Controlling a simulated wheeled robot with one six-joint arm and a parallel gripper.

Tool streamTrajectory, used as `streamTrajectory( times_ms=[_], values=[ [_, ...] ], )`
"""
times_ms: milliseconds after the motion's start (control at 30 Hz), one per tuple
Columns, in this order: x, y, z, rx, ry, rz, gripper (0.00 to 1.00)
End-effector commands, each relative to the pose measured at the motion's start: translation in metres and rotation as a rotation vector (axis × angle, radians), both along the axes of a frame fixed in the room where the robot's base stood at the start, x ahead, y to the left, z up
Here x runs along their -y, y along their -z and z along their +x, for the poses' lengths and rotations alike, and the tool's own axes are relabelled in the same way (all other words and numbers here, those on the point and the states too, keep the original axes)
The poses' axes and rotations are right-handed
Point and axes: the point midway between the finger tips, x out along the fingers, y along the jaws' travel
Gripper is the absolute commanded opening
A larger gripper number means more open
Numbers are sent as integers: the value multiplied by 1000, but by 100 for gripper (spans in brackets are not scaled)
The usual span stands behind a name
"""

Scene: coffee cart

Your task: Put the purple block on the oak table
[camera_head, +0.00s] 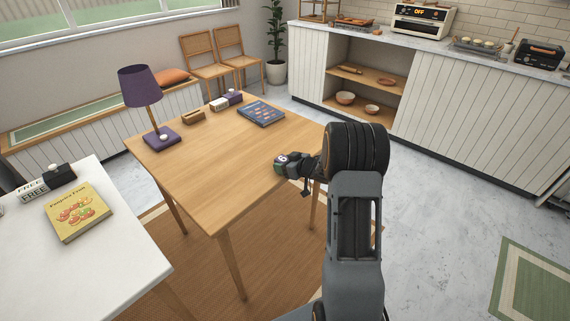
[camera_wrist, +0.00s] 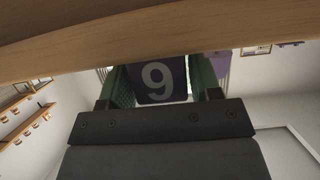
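A dark purple block (camera_head: 282,159) marked with a white digit sits between the fingers of my gripper (camera_head: 287,161). In the wrist view the block (camera_wrist: 157,80) shows a white 9, with a green finger pad on each side against it. The gripper is shut on the block. The oak table (camera_head: 215,160) stands in the middle of the head view. The block appears at or over the table's right part; I cannot tell whether it touches the top. In the wrist view a wooden edge (camera_wrist: 150,35) crosses the top, close to the block.
On the table are a purple lamp (camera_head: 140,88), a blue book (camera_head: 261,113), a wooden holder (camera_head: 194,117) and a small sign (camera_head: 219,104). The table's middle is clear. A white table (camera_head: 110,230) with a yellow book (camera_head: 77,211) stands at left.

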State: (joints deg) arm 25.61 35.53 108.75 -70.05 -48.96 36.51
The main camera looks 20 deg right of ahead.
Motion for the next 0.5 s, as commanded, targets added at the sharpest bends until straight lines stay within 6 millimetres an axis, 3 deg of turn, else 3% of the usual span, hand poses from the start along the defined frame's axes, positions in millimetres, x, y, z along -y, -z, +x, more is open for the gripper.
streamTrajectory(
  times_ms=[167,500],
  values=[
    [0,0,0,0,0,0,74],
    [2,-7,-3,1,1,-2,74]
  ],
)
